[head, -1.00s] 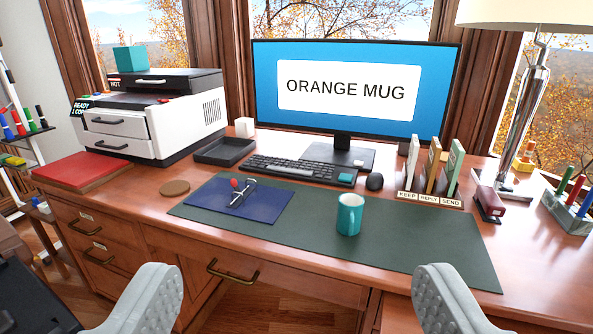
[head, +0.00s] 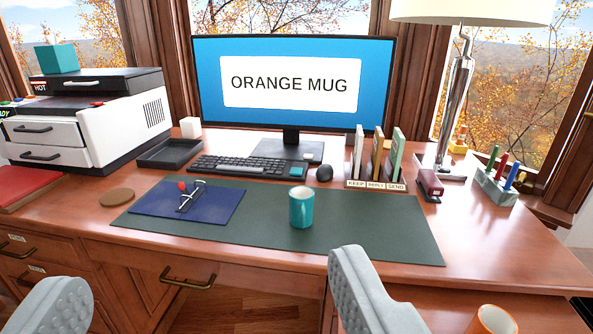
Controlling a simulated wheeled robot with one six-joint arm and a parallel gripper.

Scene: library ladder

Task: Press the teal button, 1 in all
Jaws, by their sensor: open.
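A small teal button (head: 298,171) sits at the right end of the black keyboard (head: 240,167), below the monitor. It looks like a large key; whether it is pressed cannot be told. My gripper (head: 205,283) is open and empty, its two grey fingers wide apart at the bottom of the view. It is in front of the desk's near edge, well short of the keyboard. Nothing hides the button.
A teal mug (head: 302,207) stands on the green mat (head: 385,233), in front of the keyboard. The monitor (head: 291,85) reads ORANGE MUG. An orange mug (head: 492,320) shows at the bottom right.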

